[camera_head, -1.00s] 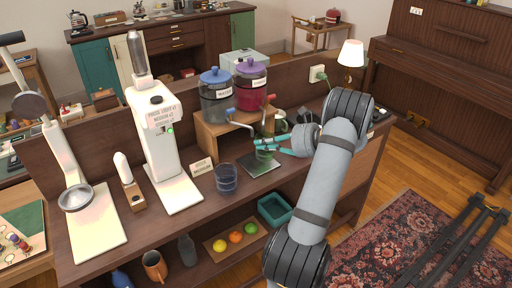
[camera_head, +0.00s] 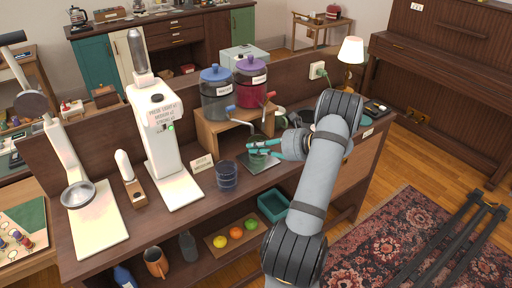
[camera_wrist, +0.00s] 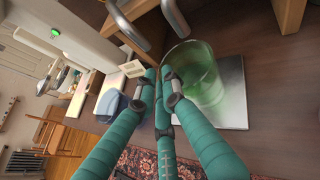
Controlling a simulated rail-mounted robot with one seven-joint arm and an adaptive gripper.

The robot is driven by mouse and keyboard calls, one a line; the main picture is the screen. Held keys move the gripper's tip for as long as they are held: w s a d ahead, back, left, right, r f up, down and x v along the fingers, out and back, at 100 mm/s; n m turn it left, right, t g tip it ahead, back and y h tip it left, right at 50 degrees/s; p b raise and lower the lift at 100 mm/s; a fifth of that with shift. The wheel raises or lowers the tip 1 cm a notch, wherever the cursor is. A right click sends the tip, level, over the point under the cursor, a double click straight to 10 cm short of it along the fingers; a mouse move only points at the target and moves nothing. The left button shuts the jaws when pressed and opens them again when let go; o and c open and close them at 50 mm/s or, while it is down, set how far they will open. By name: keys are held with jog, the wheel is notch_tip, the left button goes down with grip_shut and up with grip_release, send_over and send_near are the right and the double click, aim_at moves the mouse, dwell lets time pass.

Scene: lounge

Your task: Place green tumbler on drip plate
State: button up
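The green tumbler (camera_wrist: 207,78) is clear green glass. It appears upright on the grey metal drip plate (camera_wrist: 236,112), over its left part in the wrist view. In the head view the tumbler (camera_head: 257,160) is partly hidden behind my fingers, above the drip plate (camera_head: 268,168). My gripper (camera_head: 258,146) has teal fingers, and a gap shows between them in the head view. In the wrist view my gripper (camera_wrist: 160,75) has its tips at the tumbler's left edge, one overlapping it. The tumbler is not between the fingers; contact is unclear.
A blue tumbler (camera_head: 226,176) stands left of the plate, near a small sign (camera_head: 202,164). Two lidded jars (camera_head: 216,96) sit on a wooden stand (camera_head: 208,135) behind, with taps projecting forward. A white machine (camera_head: 158,140) stands farther left. A teal bin (camera_head: 272,206) is on the lower shelf.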

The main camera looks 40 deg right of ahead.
jog(key=o, duration=0.3)
jog(key=shift+r, duration=0.1)
jog(key=shift+o, duration=0.2)
jog(key=b+v, duration=0.1)
jog(key=v, duration=1.1)
